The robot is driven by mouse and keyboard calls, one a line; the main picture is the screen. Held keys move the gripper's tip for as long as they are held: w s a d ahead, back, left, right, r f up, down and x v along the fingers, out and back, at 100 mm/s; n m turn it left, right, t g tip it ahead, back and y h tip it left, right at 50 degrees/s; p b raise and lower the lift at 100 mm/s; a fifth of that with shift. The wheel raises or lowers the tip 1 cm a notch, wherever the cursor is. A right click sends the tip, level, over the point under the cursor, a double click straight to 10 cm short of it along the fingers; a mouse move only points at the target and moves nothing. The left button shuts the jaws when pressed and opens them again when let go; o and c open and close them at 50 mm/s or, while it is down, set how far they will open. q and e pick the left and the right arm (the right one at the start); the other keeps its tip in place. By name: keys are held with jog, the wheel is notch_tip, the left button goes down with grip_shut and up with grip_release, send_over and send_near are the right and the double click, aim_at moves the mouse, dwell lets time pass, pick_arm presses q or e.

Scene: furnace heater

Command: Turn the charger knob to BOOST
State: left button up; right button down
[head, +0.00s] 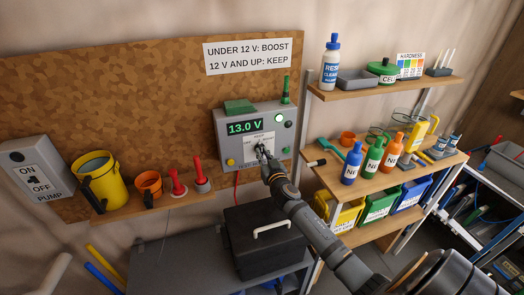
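The grey charger (226,121) is mounted on the cork board, and its green display reads 13.0 V. The charger knob sits on a pale dial plate (258,142) at the middle of its front, mostly hidden by my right gripper. My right gripper (262,152) is at the dial, its fingertips at or around the knob; whether they grip it is too small to tell. The knob's pointing direction is hidden. A sign (247,53) above reads "UNDER 12 V: BOOST" and "12 V AND UP: KEEP". My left gripper is not in view.
A black box (250,225) with a pale handle stands below the charger. A shelf (150,207) at left holds a yellow bucket (103,178). Bottles and bins crowd the shelves at right, beside my arm. A pump switch box (30,168) is far left.

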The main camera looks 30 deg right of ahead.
jog(key=m+b, duration=0.4)
jog(key=shift+m, duration=0.3)
dwell(0.4)
